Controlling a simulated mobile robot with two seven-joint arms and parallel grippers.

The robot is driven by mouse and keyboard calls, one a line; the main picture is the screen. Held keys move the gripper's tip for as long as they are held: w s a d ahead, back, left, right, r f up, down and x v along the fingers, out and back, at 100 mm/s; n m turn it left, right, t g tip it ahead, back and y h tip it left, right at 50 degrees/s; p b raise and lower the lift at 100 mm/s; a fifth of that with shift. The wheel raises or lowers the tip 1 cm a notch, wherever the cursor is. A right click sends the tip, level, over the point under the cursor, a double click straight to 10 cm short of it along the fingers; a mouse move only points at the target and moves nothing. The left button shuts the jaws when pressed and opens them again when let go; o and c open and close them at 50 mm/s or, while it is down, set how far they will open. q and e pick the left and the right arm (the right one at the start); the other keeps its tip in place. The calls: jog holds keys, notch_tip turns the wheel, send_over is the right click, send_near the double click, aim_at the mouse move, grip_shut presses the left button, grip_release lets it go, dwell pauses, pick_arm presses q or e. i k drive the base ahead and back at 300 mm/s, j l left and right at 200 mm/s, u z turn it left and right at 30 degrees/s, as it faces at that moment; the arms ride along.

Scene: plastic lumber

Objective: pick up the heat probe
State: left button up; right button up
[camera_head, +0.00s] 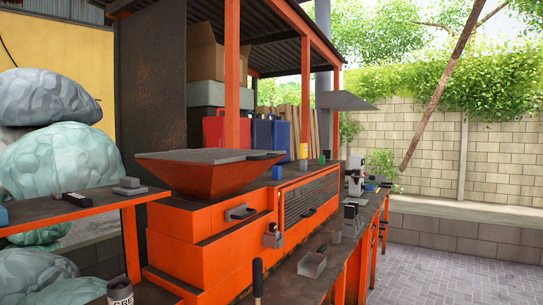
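I cannot tell for sure which thing is the heat probe. A slim upright item with a dark handle (257,278) shows at the bottom edge, cut off by the frame. A small black item with a pale end (77,199) lies on the left table, beside a grey blocky device (130,186). Small devices also sit along the orange machine's bench, too small to name. Neither of my grippers is in view.
An orange machine with a hopper (208,175) fills the middle. The orange-edged left table (90,208) stands before large stuffed sacks (60,160). A long bench (340,250) holds a grey open holder (312,264). Paved floor (455,275) at right is clear.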

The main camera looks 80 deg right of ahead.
aim_at(303, 147)
jog(key=z, duration=2.75)
jog(key=i+l+z, duration=0.6)
jog(key=i, duration=0.35)
jog(key=i+l+z, duration=0.3)
jog(key=i, duration=0.2)
jog(key=i+z, duration=0.3)
jog(key=i, duration=0.2)
jog(key=i+u, duration=0.2)
jog(key=i, duration=0.3)
jog(key=i+l+u, duration=0.15)
jog(key=i, duration=0.3)
jog(key=i+l+u, duration=0.2)
jog(key=i, duration=0.3)
jog(key=i+l+u, duration=0.15)
jog(key=u, duration=0.3)
jog(key=i+l+u, duration=0.25)
jog(key=u, duration=0.15)
jog(key=i+l+u, duration=0.2)
jog(key=u, duration=0.25)
jog(key=i+l+u, duration=0.1)
jog(key=l+u, duration=0.35)
